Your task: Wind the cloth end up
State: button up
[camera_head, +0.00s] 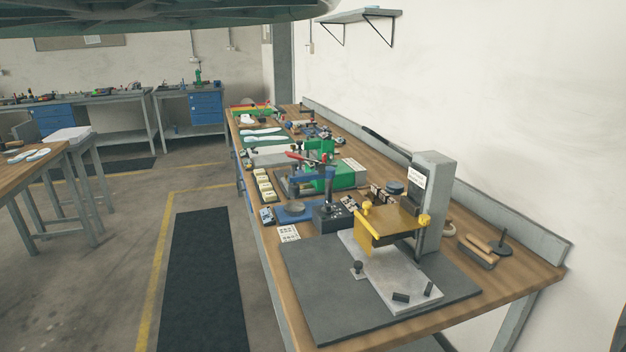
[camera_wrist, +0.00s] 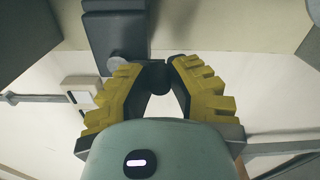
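No cloth end or winder can be made out for sure in either view. My gripper (camera_wrist: 162,72) shows in the wrist view with its two stepped yellow fingers leaning toward each other. A dark rounded piece fills the narrow space between the tips. I cannot tell whether it is gripped or lies behind them. My gripper is not visible in the head view. There, a grey press (camera_head: 432,200) with a yellow box-like part (camera_head: 388,228) stands on the near end of the long wooden bench (camera_head: 512,288).
A dark mat (camera_head: 310,300) lies under the press plate. A green fixture (camera_head: 340,176), a blue clamp stand (camera_head: 318,186) and small items crowd the bench beyond. Another table (camera_head: 38,160) stands at left. The floor with a black mat (camera_head: 205,280) is clear between them.

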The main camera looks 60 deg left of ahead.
jog(key=o, duration=0.5)
jog(key=shift+o, duration=0.2)
jog(key=shift+s, duration=0.1)
jog(key=v, duration=1.1)
jog(key=shift+s, duration=0.4)
jog(key=shift+a+r, duration=0.1)
